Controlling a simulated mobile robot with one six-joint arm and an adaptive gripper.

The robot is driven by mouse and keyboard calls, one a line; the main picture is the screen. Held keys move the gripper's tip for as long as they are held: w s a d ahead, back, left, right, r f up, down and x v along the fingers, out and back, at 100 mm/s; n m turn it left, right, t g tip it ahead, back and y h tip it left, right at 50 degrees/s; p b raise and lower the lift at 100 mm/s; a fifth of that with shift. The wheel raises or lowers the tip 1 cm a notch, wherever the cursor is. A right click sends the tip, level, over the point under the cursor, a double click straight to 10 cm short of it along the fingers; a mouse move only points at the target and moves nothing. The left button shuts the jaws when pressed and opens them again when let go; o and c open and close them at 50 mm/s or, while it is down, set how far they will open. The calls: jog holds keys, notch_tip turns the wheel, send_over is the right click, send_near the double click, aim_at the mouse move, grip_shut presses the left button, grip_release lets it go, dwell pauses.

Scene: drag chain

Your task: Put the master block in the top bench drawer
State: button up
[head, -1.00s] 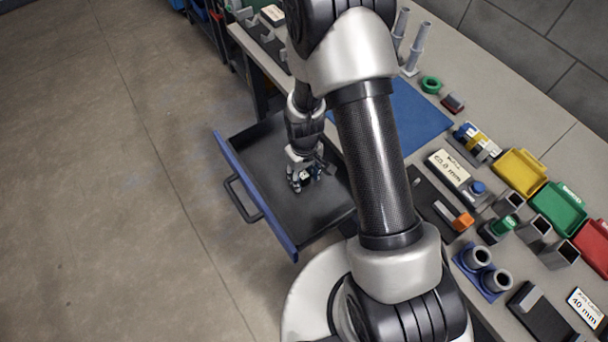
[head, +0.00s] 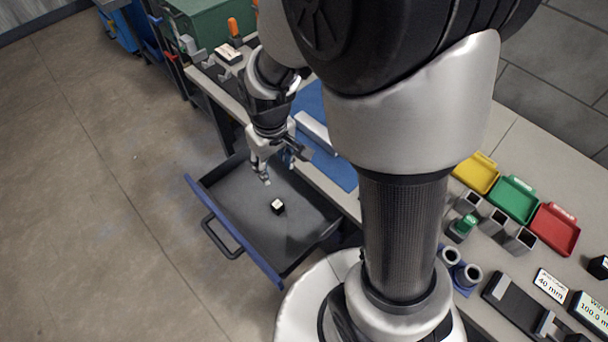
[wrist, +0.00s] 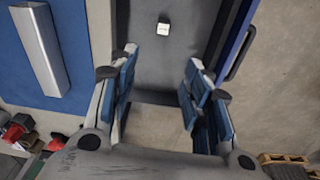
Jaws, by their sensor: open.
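The master block (head: 277,206), a small dark block with a white labelled top, lies on the floor of the open bench drawer (head: 240,186). In the wrist view the block (wrist: 163,28) rests on the dark drawer floor, beyond my fingertips and apart from them. My gripper (head: 276,172) is above the drawer's far part, up and away from the block. In the wrist view my gripper (wrist: 160,75) has its blue-padded fingers spread wide with nothing between them. The drawer is pulled well out, with a blue front and a dark handle.
A blue mat (head: 335,165) with a grey metal bar (head: 315,131) lies on the bench beside the drawer. Yellow (head: 477,173), green (head: 512,198) and red (head: 552,229) bins stand farther right. The floor left of the drawer is clear.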

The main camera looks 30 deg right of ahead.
jog(key=s+r+m+t, duration=0.2)
jog(key=s+r+t, duration=0.1)
jog(key=s+r, duration=1.3)
jog(key=shift+s+d+r+m, duration=0.3)
jog(key=shift+d+r, duration=0.1)
jog(key=shift+r, duration=0.35)
